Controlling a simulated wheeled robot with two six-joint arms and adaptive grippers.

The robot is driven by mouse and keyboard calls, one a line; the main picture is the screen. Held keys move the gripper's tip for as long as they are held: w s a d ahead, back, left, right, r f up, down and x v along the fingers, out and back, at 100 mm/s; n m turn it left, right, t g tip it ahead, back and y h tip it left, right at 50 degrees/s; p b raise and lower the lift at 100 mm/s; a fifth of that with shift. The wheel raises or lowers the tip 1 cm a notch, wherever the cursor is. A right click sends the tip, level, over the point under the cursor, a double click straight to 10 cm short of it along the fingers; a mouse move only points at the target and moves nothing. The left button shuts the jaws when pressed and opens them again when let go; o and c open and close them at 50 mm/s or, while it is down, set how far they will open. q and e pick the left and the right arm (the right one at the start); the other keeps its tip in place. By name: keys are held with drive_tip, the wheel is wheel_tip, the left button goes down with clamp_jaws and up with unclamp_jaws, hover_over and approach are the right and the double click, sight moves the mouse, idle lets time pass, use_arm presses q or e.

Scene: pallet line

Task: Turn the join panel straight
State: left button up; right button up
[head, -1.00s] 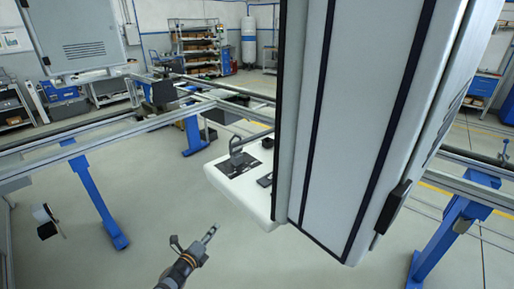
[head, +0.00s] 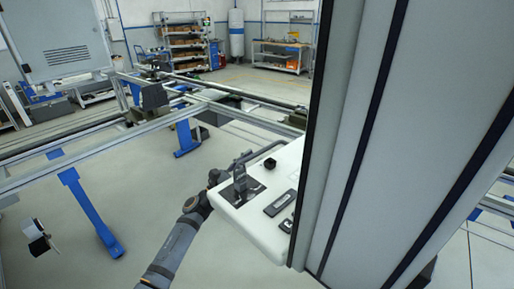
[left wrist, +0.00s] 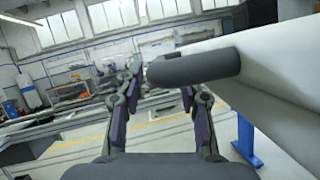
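The join panel, a white control panel (head: 239,212), juts out left of a tall grey cabinet and looks slanted in the head view. It carries a black upright lever (head: 240,182) and a black knob (head: 270,163). A dark grey bar handle (head: 265,149) runs along its far edge. My left gripper (head: 222,174) is at the panel's far left corner, partly hidden by it. In the left wrist view its fingers (left wrist: 163,100) are apart, with the handle's rounded end (left wrist: 190,67) crossing in front of the right fingertip. Contact cannot be told. My right gripper is out of view.
The tall grey cabinet (head: 390,150) fills the right side. Metal conveyor rails (head: 110,125) on blue legs (head: 90,212) run behind and to the left. A grey cabinet with a vent (head: 65,40) stands at upper left. Floor is clear in front of the panel.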

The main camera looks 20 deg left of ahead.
use_arm(q)
drive_tip(key=shift+p+x, duration=0.4)
drive_tip(key=shift+x, duration=1.05)
drive_tip(key=shift+d, duration=0.1)
clamp_jaws()
